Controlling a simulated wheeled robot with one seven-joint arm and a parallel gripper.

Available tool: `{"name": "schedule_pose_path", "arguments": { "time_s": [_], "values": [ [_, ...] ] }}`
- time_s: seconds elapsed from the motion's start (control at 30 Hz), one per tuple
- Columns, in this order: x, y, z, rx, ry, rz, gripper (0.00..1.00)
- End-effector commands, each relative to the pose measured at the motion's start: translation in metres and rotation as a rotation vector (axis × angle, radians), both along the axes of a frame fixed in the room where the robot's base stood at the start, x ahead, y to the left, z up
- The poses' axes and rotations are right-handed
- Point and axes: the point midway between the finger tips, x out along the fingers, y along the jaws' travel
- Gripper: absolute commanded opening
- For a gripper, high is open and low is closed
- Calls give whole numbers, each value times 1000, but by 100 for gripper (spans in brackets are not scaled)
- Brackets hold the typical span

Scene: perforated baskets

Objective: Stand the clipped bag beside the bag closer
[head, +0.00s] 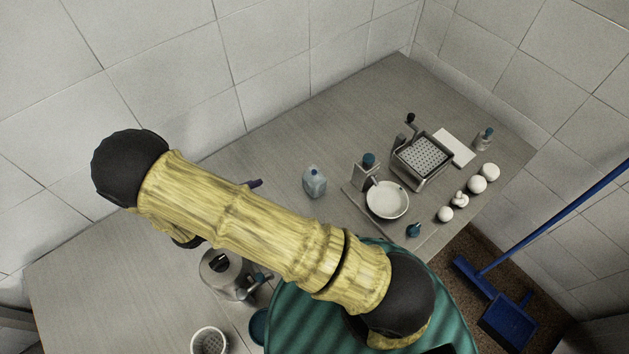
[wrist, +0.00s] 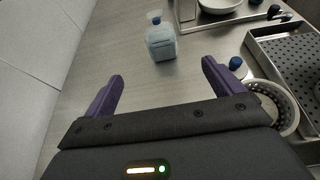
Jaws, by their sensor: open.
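A small pale blue-grey bag (head: 314,182) with a narrow, pinched top stands upright on the worktop, right of my arm. In the wrist view the bag (wrist: 161,42) is ahead of my gripper (wrist: 165,78), roughly between the lines of its fingers and apart from them. My gripper is open and empty, with its purple fingers spread. In the head view my arm hides most of it; one purple fingertip shows left of the bag. An upright metal device with a dark blue knob (head: 364,175), possibly the bag closer, stands right of the bag, beside a white bowl (head: 387,201).
A metal machine with a perforated top (head: 422,158) stands farther right, near several white round items (head: 477,184). A metal pot (head: 224,270) stands left of my arm's lower end. In the wrist view a round perforated basket (wrist: 284,108) and a perforated tray (wrist: 292,62) lie right.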

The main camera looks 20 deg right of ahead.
Motion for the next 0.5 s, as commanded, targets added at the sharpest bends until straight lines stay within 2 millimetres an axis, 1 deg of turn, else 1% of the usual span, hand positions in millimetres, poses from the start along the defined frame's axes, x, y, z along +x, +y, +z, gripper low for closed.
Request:
{"name": "schedule_pose_path", "arguments": {
  "time_s": [0.17, 0.5],
  "values": [
    [3, -8, -4, -1, -1, -4, 93],
    [23, -57, -28, 1, 1, -6, 93]
  ]
}}
